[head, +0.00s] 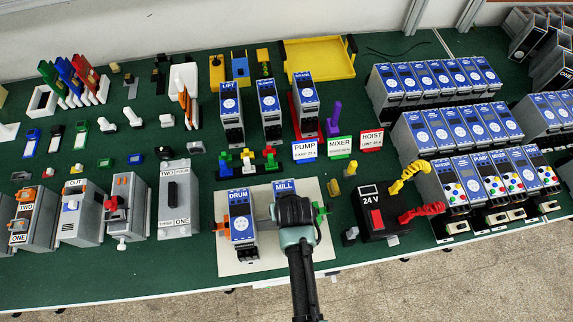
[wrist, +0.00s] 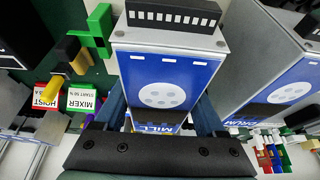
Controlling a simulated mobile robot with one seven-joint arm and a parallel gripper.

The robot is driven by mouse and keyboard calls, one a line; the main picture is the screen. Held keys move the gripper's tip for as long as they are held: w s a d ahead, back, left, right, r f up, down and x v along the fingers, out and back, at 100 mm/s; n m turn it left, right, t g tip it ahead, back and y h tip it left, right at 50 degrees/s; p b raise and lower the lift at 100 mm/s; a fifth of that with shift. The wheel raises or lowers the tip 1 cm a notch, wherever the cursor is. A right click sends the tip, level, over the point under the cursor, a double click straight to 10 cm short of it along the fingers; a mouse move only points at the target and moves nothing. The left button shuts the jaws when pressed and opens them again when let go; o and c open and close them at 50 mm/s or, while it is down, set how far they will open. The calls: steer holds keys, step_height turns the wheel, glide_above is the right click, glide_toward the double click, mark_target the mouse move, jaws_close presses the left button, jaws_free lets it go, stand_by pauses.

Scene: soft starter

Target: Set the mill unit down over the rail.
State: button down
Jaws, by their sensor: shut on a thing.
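The mill unit (head: 285,186), blue-faced and marked MILL, is largely covered by my gripper (head: 296,222) in the head view. In the wrist view the mill unit (wrist: 165,75) shows its blue label, grey body and black terminal strip, between the two fingers of my gripper (wrist: 160,112), shut on it. It is over the pale board (head: 232,265), right of the drum unit (head: 240,226). The rail is mostly hidden by the units and my arm; an orange end piece (head: 220,227) and a green one (head: 320,212) show. I cannot tell whether the mill unit touches the rail.
The drum unit (wrist: 280,85) stands close beside the mill unit. A black 24V box (head: 375,212) with yellow and red plugs is to the right. Grey switch boxes (head: 178,200) stand left. Blue-faced units (head: 270,112) and small tags (head: 340,147) are behind. The table's front edge is near.

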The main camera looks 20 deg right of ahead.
steer(key=shift+f+b, duration=0.4)
steer(key=shift+f, duration=0.2)
steer(key=shift+c, duration=0.2)
jaws_free()
steer(key=shift+o, duration=0.2)
steer(key=b+v, duration=0.1)
steer(key=v, duration=1.2)
